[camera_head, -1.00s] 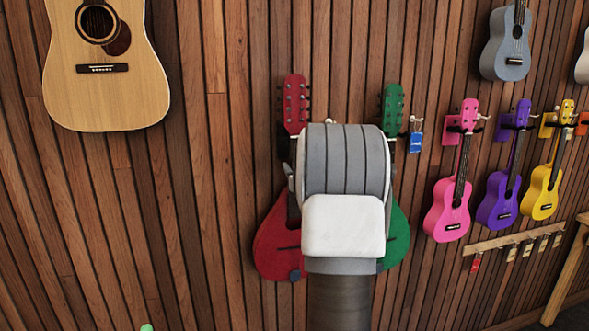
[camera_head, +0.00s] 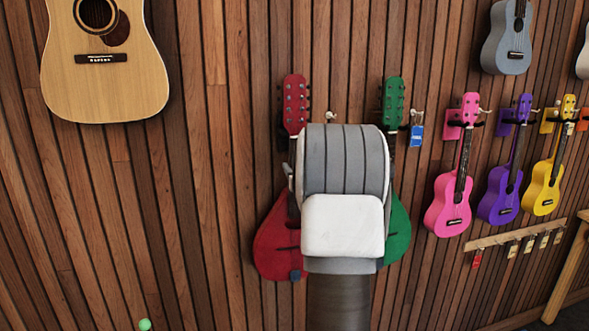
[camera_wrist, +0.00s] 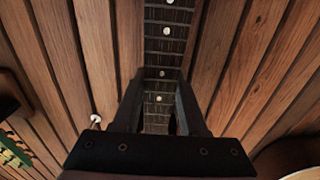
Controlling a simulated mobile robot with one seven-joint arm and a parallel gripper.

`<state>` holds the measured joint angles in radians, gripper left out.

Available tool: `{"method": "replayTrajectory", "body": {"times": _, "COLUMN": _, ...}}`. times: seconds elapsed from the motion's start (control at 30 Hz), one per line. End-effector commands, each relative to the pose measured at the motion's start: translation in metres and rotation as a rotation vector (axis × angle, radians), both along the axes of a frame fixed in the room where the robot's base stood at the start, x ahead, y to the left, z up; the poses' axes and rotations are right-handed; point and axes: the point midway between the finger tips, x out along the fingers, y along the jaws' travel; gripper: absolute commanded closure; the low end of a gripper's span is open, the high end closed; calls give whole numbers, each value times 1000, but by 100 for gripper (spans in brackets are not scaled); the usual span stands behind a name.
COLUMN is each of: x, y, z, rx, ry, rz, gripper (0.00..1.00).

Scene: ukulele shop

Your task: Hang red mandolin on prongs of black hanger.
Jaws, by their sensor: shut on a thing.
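The red mandolin (camera_head: 272,245) is upright against the wooden wall in the head view, its headstock (camera_head: 294,104) at the top. My gripper (camera_wrist: 160,92) is shut on its dark neck (camera_wrist: 167,30) in the wrist view, with a finger on each side. In the head view my arm covers the gripper and part of the mandolin. A small part of the black hanger (camera_head: 283,141) shows at the left, just below the headstock. The prongs are mostly hidden, and I cannot tell whether the headstock rests on them.
A green mandolin (camera_head: 399,230) hangs close on the right, partly behind my arm. A wall hook (camera_head: 331,116) sits between the two headstocks. An acoustic guitar (camera_head: 104,70) hangs upper left. Pink (camera_head: 448,207), purple and yellow ukuleles hang at right.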

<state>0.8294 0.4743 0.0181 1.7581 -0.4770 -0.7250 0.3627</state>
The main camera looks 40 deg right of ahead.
Motion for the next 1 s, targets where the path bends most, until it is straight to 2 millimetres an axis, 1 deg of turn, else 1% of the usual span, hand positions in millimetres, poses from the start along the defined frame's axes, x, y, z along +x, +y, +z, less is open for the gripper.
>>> {"method": "replayTrajectory", "body": {"times": 0.03, "x": 0, "y": 0, "z": 5, "rx": -6, "ry": -8, "rz": 1, "gripper": 100}}
{"method": "replayTrajectory", "body": {"times": 1.0, "x": -15, "y": 9, "z": 4, "rx": -6, "ry": -8, "rz": 1, "gripper": 100}}
